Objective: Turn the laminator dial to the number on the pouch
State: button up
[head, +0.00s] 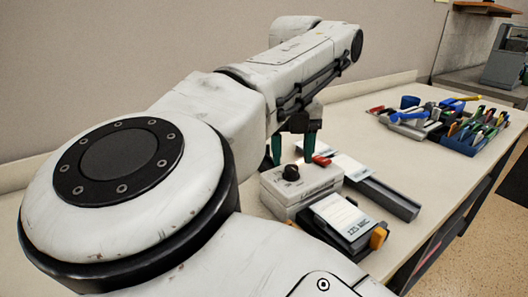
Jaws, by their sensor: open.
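The laminator (305,184), a light grey box, stands on the bench in the middle of the head view. Its black dial (291,172) is on top, with small markings around it too small to read. A red part (321,160) sits near its back right. A white pouch (341,214) lies on a dark tray in front of it; its print seems to begin with 125. My gripper (293,159) points down with its two teal fingers apart, just behind and above the dial. I cannot tell whether a finger touches the laminator.
A long grey bar-like unit (385,197) lies right of the laminator. An orange knob (379,238) is at the dark tray's right end. Farther back, blue and grey bins (476,137) hold several tools. The bench (365,117) is clear between them. My arm hides the left side.

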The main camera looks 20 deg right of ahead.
aim_at(291, 172)
jog(key=shift+f, duration=1.35)
jog(key=c, duration=1.1)
